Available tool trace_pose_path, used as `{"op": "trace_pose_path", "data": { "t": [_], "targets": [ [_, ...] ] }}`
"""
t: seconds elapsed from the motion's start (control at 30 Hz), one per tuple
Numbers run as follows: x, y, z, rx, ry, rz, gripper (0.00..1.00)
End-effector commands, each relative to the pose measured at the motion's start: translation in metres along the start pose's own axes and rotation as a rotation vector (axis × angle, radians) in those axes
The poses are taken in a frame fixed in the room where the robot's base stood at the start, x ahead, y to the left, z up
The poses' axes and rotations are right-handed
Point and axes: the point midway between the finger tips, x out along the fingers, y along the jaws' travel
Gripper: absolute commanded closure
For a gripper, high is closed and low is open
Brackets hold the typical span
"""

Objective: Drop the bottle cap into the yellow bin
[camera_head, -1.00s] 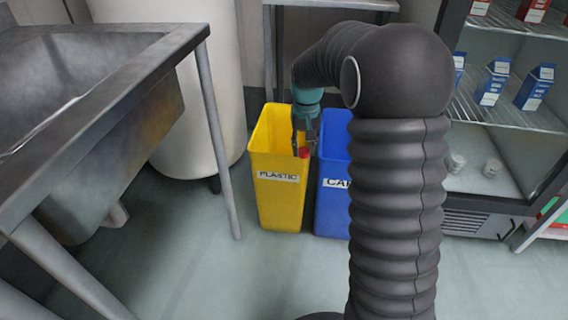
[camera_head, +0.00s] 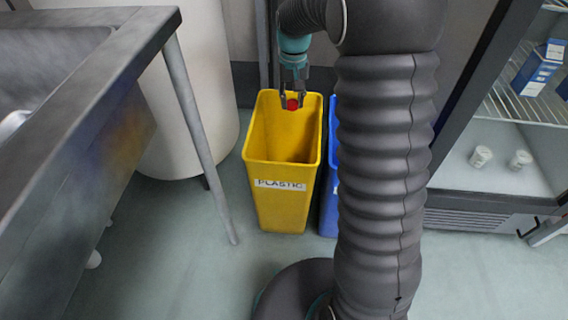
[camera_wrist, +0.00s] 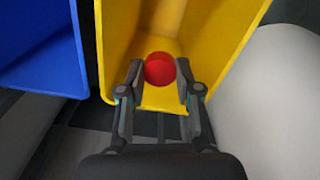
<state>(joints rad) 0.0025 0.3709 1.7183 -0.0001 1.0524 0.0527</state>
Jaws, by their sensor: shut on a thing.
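The yellow bin (camera_head: 285,195) stands on the floor in the head view, with a white label reading PLASTIC on its front. My gripper (camera_head: 292,102) is over the back part of its opening, pointing down. It is shut on a small red bottle cap (camera_head: 292,104), held between the fingertips. In the wrist view the red cap (camera_wrist: 159,68) sits between both fingers of my gripper (camera_wrist: 160,76), with the yellow bin's inside (camera_wrist: 130,50) behind it. The cap's exact height against the rim is hard to tell.
A blue bin (camera_head: 329,190) stands close on the right of the yellow bin, partly hidden by my arm. A metal sink table (camera_head: 120,60) is at left, its leg near the bin. A pale cylinder (camera_head: 205,100) stands behind. An open-fronted fridge (camera_head: 490,205) is at right.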

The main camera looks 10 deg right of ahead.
Motion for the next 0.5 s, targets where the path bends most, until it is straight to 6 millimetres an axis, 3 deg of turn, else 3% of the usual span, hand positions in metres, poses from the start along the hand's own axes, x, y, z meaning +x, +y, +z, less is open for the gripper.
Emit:
{"op": "trace_pose_path", "data": {
  "t": [0.5],
  "targets": [
    [0.053, -0.001, 0.000, -0.001, 0.000, 0.000, 0.77]
  ]
}}
